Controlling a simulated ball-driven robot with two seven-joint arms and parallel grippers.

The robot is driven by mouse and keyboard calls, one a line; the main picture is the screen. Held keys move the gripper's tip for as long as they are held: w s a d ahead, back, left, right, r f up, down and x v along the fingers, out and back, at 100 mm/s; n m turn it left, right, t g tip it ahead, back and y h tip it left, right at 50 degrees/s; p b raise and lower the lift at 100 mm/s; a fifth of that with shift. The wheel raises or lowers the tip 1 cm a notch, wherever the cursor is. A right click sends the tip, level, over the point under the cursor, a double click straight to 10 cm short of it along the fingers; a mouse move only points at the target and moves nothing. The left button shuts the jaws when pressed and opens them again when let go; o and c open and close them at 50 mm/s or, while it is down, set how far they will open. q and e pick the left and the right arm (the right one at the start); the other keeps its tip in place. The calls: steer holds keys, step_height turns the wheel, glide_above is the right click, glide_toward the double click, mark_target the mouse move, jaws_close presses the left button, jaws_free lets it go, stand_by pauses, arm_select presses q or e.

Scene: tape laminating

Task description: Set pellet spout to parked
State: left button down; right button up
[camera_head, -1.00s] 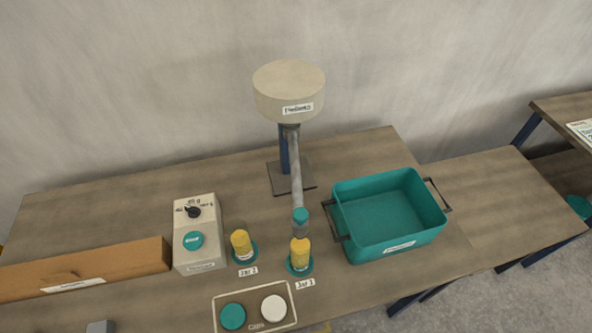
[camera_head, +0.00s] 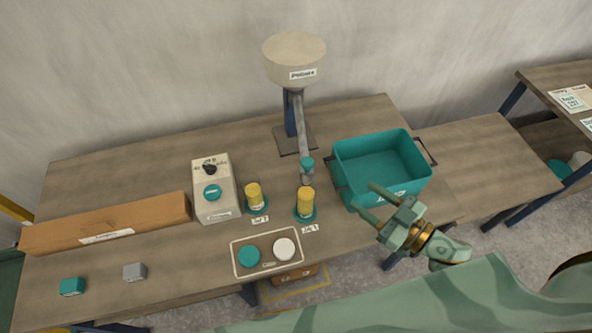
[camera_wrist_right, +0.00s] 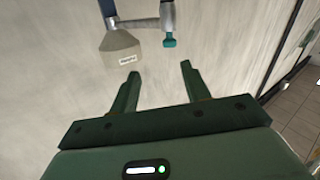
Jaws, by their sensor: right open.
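The pellet hopper (camera_head: 295,58) is a beige drum on a blue post at the back of the table. Its grey spout (camera_head: 300,125) slants down to a teal end (camera_head: 307,163) just behind the right-hand yellow jar (camera_head: 306,202). In the right wrist view the hopper (camera_wrist_right: 121,52) and the teal spout end (camera_wrist_right: 169,41) show at the top, beyond the fingers. My right gripper (camera_head: 369,199) is open and empty in front of the teal bin, well to the right of the spout; its fingers also show in the right wrist view (camera_wrist_right: 158,78). My left gripper is out of view.
The teal bin (camera_head: 410,193) stands right of the spout. A second yellow jar (camera_head: 254,196), a dial box (camera_head: 216,204), a cap tray (camera_head: 240,272) and a long cardboard box (camera_head: 60,234) stand left. Two small blocks lie front left. The back left of the table is clear.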

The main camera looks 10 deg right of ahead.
mark_target(308, 162)
steer(key=shift+m+y, duration=0.3)
steer(key=shift+y, duration=0.3)
steer(key=x, duration=1)
steer(key=a+x, duration=0.1)
steer(key=x, duration=0.5)
steer(key=shift+s, duration=0.4)
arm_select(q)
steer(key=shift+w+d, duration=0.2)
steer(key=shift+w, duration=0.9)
arm_select(e)
steer(key=shift+w+a, duration=0.2)
steer(key=shift+w, duration=0.1)
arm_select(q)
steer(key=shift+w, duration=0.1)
arm_select(e)
jaws_close()
